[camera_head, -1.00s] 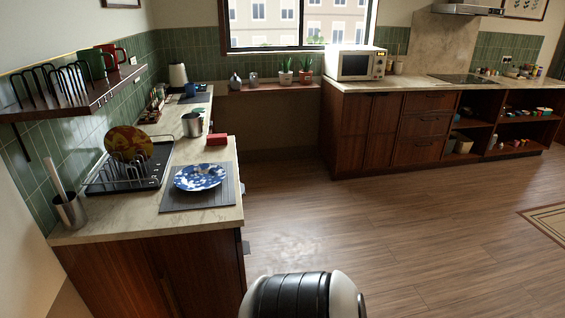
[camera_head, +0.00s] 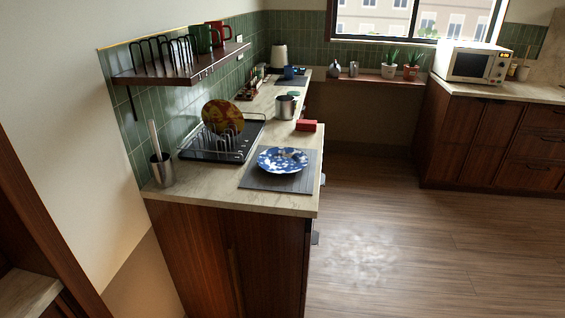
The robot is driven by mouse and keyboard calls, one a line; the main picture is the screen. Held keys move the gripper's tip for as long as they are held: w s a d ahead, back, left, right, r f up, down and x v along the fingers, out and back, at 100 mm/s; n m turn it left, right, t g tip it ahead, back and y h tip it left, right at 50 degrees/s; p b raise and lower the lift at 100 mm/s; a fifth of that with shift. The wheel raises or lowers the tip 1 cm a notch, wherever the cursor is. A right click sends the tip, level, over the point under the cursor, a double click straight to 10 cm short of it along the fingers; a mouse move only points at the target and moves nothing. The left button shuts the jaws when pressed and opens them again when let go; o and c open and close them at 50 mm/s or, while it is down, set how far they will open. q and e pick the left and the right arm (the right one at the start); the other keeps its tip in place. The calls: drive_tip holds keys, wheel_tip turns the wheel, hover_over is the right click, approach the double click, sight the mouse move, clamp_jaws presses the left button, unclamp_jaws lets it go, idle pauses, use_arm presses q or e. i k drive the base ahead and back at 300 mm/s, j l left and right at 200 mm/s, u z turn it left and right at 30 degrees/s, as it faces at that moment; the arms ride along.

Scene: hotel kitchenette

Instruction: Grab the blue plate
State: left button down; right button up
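The blue plate (camera_head: 283,161) has a blue and white pattern and lies flat on a dark mat (camera_head: 262,181) near the front right end of the left counter. Something small and brownish seems to lie on its middle, or it is part of the pattern; I cannot tell which. Neither of my grippers is in view, and nothing touches the plate.
On the counter (camera_head: 208,198) are a dish rack (camera_head: 190,155) with a brown-yellow plate (camera_head: 222,117), a metal cup with utensils (camera_head: 161,172), a red box (camera_head: 306,126) and a metal pot (camera_head: 285,107). A wall shelf (camera_head: 170,75) hangs above. The floor (camera_head: 400,235) to the right is clear.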

sight(277, 160)
drive_tip(key=i+l+u, duration=0.15)
drive_tip(key=i+l, duration=0.2)
drive_tip(key=i, duration=0.25)
drive_tip(key=i+l+u, duration=0.1)
drive_tip(key=i+l, duration=0.3)
drive_tip(key=i, duration=0.15)
